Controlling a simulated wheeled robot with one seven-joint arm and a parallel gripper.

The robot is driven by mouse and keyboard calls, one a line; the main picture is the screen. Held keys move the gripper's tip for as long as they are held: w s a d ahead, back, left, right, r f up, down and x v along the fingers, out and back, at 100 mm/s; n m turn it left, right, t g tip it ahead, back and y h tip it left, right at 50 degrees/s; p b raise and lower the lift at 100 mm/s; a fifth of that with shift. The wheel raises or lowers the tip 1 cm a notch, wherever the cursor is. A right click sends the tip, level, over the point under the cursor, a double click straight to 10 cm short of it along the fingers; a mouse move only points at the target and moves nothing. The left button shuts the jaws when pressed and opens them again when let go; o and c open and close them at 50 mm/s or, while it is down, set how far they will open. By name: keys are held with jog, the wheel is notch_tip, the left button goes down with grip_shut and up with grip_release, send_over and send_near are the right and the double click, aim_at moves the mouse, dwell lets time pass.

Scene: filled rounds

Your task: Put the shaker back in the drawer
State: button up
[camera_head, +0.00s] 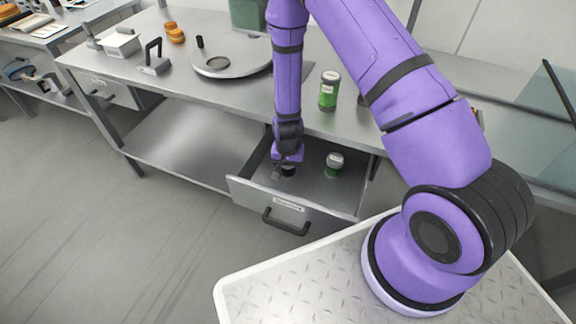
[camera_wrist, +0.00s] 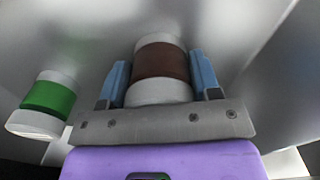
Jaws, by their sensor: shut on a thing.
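My gripper (camera_head: 285,172) reaches down into the open drawer (camera_head: 322,193). In the wrist view its two blue fingers (camera_wrist: 160,85) are shut on a shaker (camera_wrist: 160,62) with a brown band and pale ends. In the head view that shaker (camera_head: 289,170) shows only as a dark bit beneath my gripper, inside the drawer; whether it touches the drawer floor I cannot tell. A second shaker, with a green band and pale lid, stands in the drawer to the right (camera_head: 334,165); it also shows at left in the wrist view (camera_wrist: 48,97), apart from my fingers.
A green container with a pale lid (camera_head: 329,91) stands on the steel counter (camera_head: 232,95) above the drawer. A round griddle (camera_head: 232,62), a press (camera_head: 154,62) and a white tub (camera_head: 121,43) are further left. The drawer's handle (camera_head: 286,222) juts out in front.

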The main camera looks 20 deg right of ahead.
jog(key=o, duration=1)
notch_tip(320, 180, up, 12)
jog(key=shift+r, duration=0.2)
jog(key=s+d+r+n+t+y, duration=0.1)
jog(key=s+r+n, duration=0.1)
jog(key=r, duration=1.1)
jog(key=s+d+r+n+t, duration=0.1)
jog(key=s+r, duration=0.2)
jog(key=r, duration=1.1)
jog(key=s+d+r+n+t, duration=0.1)
jog(key=s+r, duration=0.4)
jog(key=s, duration=0.1)
jog(key=s+d+r+n+t, duration=0.1)
jog(key=s+d+r, duration=0.1)
jog(key=s+r, duration=0.2)
jog(key=s+d+r+n+t+h, duration=0.1)
jog(key=s+d+r, duration=0.1)
jog(key=s+r, duration=0.3)
jog(key=shift+s+r, duration=0.15)
jog(key=shift+s, duration=0.85)
jog(key=shift+s+r, duration=0.15)
jog(key=shift+s, duration=0.85)
